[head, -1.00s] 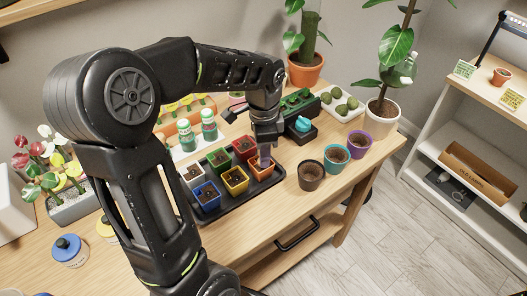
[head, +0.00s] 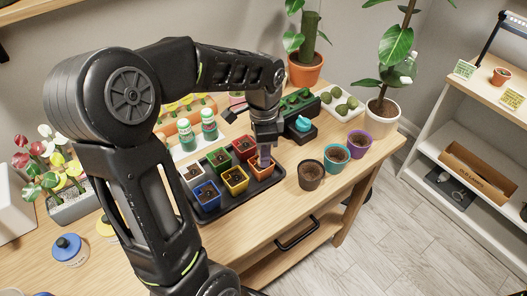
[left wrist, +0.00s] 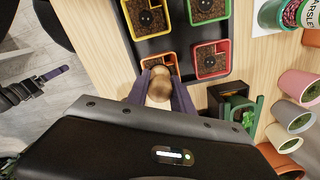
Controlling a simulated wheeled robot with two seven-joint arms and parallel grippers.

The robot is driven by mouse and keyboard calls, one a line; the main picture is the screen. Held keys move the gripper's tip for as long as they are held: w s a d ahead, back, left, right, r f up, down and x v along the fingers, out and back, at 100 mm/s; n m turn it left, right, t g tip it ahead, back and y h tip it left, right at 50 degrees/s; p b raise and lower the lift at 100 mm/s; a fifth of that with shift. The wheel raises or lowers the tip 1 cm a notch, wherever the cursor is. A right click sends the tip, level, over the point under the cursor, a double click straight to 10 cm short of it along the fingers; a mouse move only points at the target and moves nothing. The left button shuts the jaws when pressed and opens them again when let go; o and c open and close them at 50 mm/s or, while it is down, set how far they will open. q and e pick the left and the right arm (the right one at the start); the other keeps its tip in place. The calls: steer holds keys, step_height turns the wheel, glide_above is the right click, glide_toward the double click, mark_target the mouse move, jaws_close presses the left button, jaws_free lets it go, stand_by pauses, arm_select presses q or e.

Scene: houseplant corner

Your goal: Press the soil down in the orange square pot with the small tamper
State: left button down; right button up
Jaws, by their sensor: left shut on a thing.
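The orange square pot (head: 260,175) stands at the right end of the dark tray, next to the red and yellow pots. My left gripper (head: 264,160) points down over it. In the left wrist view the purple fingers of my left gripper (left wrist: 160,95) are shut on the small tamper (left wrist: 159,84), whose round wooden top shows between them. The tamper's lower end and most of the soil in the orange pot (left wrist: 145,64) are hidden, so I cannot tell whether it touches the soil. My right gripper (left wrist: 50,76) shows at the left of the wrist view, away from the pots; its opening is unclear.
The black tray (head: 237,205) also holds red (head: 244,149), yellow (head: 236,184), green, blue and white pots with soil. Round black (head: 311,178), teal (head: 336,158) and purple (head: 360,144) pots stand to the right. A dark green box (head: 296,106) stands behind. The table front is clear.

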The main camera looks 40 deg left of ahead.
stand_by(0.3)
arm_select(q)
step_height(320, 180, up, 7)
steer(key=p, duration=0.5)
steer(key=shift+p, duration=0.35)
steer(key=shift+f, duration=0.1)
